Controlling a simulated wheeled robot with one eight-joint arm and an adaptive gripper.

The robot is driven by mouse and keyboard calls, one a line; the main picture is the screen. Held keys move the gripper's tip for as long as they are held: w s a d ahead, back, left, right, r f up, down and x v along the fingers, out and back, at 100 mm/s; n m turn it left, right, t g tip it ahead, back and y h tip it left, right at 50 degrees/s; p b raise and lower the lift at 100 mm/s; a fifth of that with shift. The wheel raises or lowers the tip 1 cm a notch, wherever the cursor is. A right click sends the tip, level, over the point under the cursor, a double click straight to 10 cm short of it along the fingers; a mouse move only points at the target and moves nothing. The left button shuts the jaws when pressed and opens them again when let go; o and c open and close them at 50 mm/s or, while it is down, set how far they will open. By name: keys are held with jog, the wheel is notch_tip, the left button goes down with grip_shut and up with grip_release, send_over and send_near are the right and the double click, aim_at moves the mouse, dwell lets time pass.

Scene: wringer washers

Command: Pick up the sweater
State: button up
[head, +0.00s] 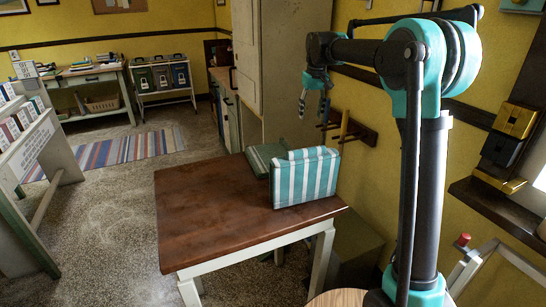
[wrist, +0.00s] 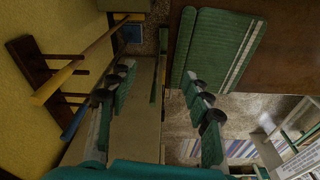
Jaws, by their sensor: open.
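Two folded cloth-like items lie on the brown-topped table (head: 215,205). One is teal with white stripes (head: 305,179) and stands up thick near the table's right edge. In the wrist view a green folded item with pale stripes (wrist: 212,50) lies on the table at upper right. My gripper (head: 314,104) is open and empty, pointing down above and beyond the items. In the wrist view the space between its fingers (wrist: 158,85) holds nothing.
A wall rack with wooden pegs (head: 345,132) sticks out right of the table, and shows at left in the wrist view (wrist: 65,75). A tall cream cabinet (head: 275,60) stands behind. The table's front left is bare. A striped rug (head: 125,150) lies on open floor.

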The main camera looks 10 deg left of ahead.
jog(key=w+a+r+n+g, duration=0.1)
jog(key=w+a+r, duration=0.1)
jog(key=a, duration=0.4)
send_over(292, 145)
jog(key=f, duration=1.1)
jog(key=shift+s+f, duration=0.2)
jog(key=shift+f, duration=0.1)
jog(key=shift+w+f, duration=0.2)
jog(key=shift+f, duration=2.4)
jog(key=shift+c, duration=0.5)
grip_shut()
